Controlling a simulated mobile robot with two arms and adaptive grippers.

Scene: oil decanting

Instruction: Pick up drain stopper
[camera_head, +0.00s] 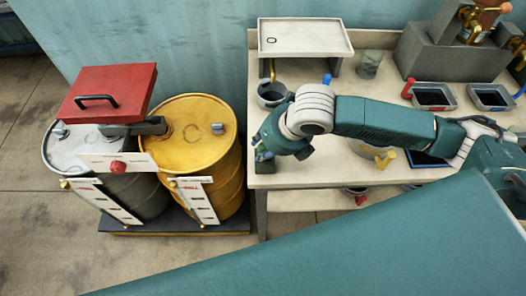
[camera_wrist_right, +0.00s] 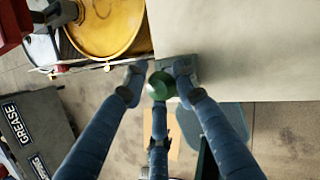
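A round green knob (camera_wrist_right: 161,86), which looks like the drain stopper, shows in the right wrist view, above a grey-green block (camera_wrist_right: 178,66) at the table's corner. The blue-grey fingers of my right gripper (camera_wrist_right: 160,82) surround the knob, two on the far side and one on the near side. I cannot tell whether they press on it. In the head view my right gripper (camera_head: 263,152) points down at the table's left edge and hides the knob. My left gripper is not in view.
A yellow drum (camera_head: 200,140) and a grey drum (camera_head: 65,150) with a red box (camera_head: 110,90) stand left of the workbench (camera_head: 300,178). The bench's front left is clear.

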